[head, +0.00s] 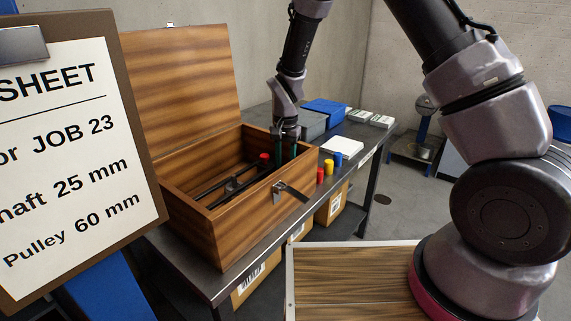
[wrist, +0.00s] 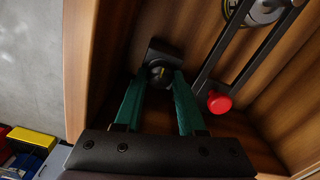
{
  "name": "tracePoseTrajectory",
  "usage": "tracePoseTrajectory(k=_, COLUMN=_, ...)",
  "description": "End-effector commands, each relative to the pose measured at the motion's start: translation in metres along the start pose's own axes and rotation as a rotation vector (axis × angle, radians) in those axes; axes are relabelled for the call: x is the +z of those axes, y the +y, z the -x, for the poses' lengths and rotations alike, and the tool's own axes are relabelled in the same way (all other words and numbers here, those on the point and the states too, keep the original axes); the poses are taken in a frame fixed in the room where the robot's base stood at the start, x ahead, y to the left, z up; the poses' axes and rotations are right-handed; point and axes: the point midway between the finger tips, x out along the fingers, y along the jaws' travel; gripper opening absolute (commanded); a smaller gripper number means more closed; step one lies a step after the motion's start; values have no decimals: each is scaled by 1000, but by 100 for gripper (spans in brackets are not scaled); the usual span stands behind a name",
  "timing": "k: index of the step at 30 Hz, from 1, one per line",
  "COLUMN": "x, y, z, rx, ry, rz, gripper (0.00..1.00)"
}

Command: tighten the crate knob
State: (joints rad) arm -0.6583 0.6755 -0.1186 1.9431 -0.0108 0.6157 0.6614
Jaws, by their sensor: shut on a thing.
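The open wooden crate (head: 238,222) stands on the metal bench with its lid raised at the back. My gripper (head: 285,153) reaches down into its right end. In the wrist view my gripper (wrist: 160,76) has its green fingers on either side of a small dark round knob (wrist: 158,71) with a yellowish mark, and is shut on it. The knob sits at a black block (wrist: 156,52) near the crate's inner wall. Its sides are partly hidden by the fingers. A red ball-like knob (wrist: 219,102) on a dark bar is apart from the fingers, to their right.
Red, yellow and blue cylinders (head: 329,167) stand on the bench (head: 225,283) beside the crate. A latch (head: 291,190) sticks out from the crate's front. A blue box (head: 325,107) and white items lie behind. A clipboard sheet (head: 70,150) fills the left.

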Motion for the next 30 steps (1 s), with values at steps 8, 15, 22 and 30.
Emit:
tracePoseTrajectory(k=8, x=0, y=0, z=0, rx=-1, ry=1, rz=-84, gripper=0)
tracePoseTrajectory(k=15, x=0, y=0, z=0, rx=-1, ry=1, rz=-103, gripper=0)
tracePoseTrajectory(k=22, x=0, y=0, z=0, rx=0, ry=1, rz=-102, gripper=0)
tracePoseTrajectory(k=30, x=0, y=0, z=0, rx=0, ry=0, rz=-101, gripper=69)
